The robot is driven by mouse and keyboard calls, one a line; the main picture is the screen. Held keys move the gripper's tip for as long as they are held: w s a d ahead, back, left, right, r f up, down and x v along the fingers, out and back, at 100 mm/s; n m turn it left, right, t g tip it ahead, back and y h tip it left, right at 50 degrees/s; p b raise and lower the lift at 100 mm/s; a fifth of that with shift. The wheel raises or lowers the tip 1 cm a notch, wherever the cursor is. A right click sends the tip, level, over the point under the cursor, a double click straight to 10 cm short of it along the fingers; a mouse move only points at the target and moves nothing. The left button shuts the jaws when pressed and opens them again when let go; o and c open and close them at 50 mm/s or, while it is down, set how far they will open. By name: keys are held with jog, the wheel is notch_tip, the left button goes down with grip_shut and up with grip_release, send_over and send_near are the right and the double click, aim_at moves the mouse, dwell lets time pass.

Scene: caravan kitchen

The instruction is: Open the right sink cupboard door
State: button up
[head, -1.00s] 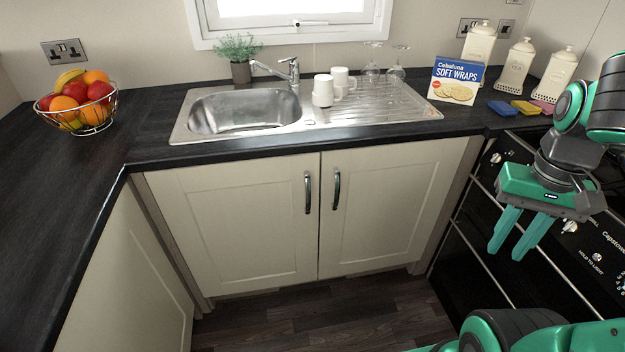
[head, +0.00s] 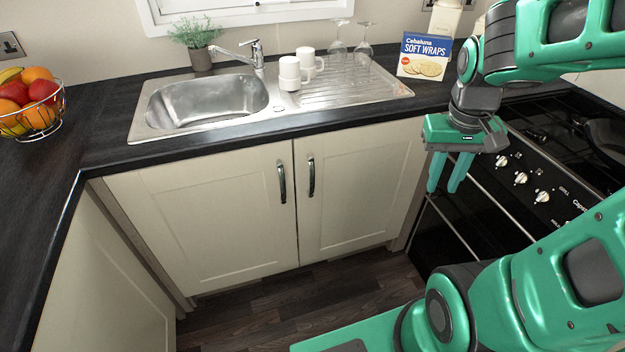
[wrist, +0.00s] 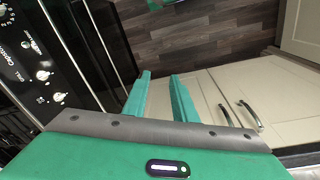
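The right sink cupboard door (head: 358,188) is cream, panelled and shut. Its curved metal handle (head: 311,177) stands upright near the door's left edge. The left cupboard door (head: 208,215) is also shut, with its handle (head: 282,181) beside the middle gap. My gripper (head: 448,190) is to the right of the right door, in front of the oven side, apart from the handle. Its green fingers are spread and hold nothing. In the wrist view the fingers (wrist: 160,97) are apart, and the right door's handle (wrist: 225,115) shows to their right, near the second handle (wrist: 250,114).
The black cooker (head: 510,190) with knobs stands at the right. The sink (head: 210,100), white mugs (head: 290,73), glasses and a Soft Wraps box (head: 424,57) are on the worktop. A fruit bowl (head: 32,112) is at the left. The floor (head: 260,310) before the doors is clear.

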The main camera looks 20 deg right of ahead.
jog(key=w+a+f+n, duration=0.2)
jog(key=w+f, duration=0.1)
jog(key=w, duration=0.6)
jog(key=n+t+y, duration=0.2)
jog(key=n+t, duration=0.2)
jog(key=n, duration=0.1)
send_near(312, 180)
jog(key=x, duration=1)
jog(key=shift+w+d, duration=0.1)
jog(key=shift+w, duration=0.1)
grip_shut()
jog(key=shift+d, duration=0.1)
